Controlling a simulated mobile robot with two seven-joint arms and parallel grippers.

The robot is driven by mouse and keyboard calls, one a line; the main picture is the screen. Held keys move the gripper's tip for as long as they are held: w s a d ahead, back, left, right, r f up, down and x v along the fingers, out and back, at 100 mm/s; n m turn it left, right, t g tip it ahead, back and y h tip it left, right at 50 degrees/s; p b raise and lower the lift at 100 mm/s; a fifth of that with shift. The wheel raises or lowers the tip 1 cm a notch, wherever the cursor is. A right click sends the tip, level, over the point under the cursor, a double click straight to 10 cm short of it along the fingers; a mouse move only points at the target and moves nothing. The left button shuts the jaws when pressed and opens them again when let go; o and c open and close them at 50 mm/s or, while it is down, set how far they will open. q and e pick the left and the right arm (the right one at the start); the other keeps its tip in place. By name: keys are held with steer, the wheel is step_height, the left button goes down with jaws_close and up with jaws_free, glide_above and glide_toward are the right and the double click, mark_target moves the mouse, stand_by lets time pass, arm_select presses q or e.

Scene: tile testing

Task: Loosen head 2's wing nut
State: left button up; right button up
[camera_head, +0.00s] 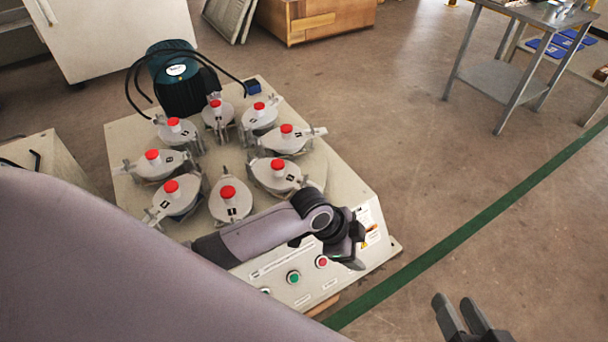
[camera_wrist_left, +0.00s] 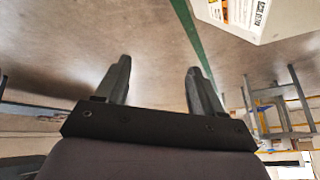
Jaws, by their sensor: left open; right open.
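Several grey test heads with red-topped caps stand in a ring on the machine (camera_head: 345,190). Their black number labels are too small to read with certainty, so I cannot tell which is head 2. Two heads nearest my left arm are a right-hand one (camera_head: 270,172) and a front one (camera_head: 231,208). Small grey fittings show at the heads' outer ends; I cannot make out a wing nut clearly. My left gripper (camera_head: 357,250) is open and empty over the machine's front right edge; its parted fingers show in the left wrist view (camera_wrist_left: 158,80). My right gripper (camera_head: 462,318) is open at the bottom right, away from the machine.
A dark green motor (camera_head: 180,75) with black cables stands at the machine's back. A green button (camera_head: 293,277) and a red button (camera_head: 321,262) sit on its front panel below my left forearm. A metal table (camera_head: 530,12) stands far right. The floor between is clear.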

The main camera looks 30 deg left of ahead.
arm_select(q)
steer(key=w+a+r+m+g+y, duration=0.2)
steer(key=w+a+m+y, duration=0.1)
steer(key=w+a, duration=0.5)
step_height(320, 180, up, 6)
steer(key=r+m+g+y, duration=0.1)
steer(key=g+y, duration=0.1)
glide_above(304, 178)
steer(key=shift+f+b, duration=0.25)
steer(key=shift+b, duration=0.1)
steer(key=shift+f, duration=0.25)
step_height(304, 178, down, 5)
steer(key=b, duration=0.3)
steer(key=shift+f, duration=0.7)
arm_select(e)
steer(key=shift+d+f+n+t, duration=0.25)
steer(key=shift+d+n+t, duration=0.1)
steer(key=shift+t, duration=0.15)
arm_select(q)
steer(key=c, duration=1.1)
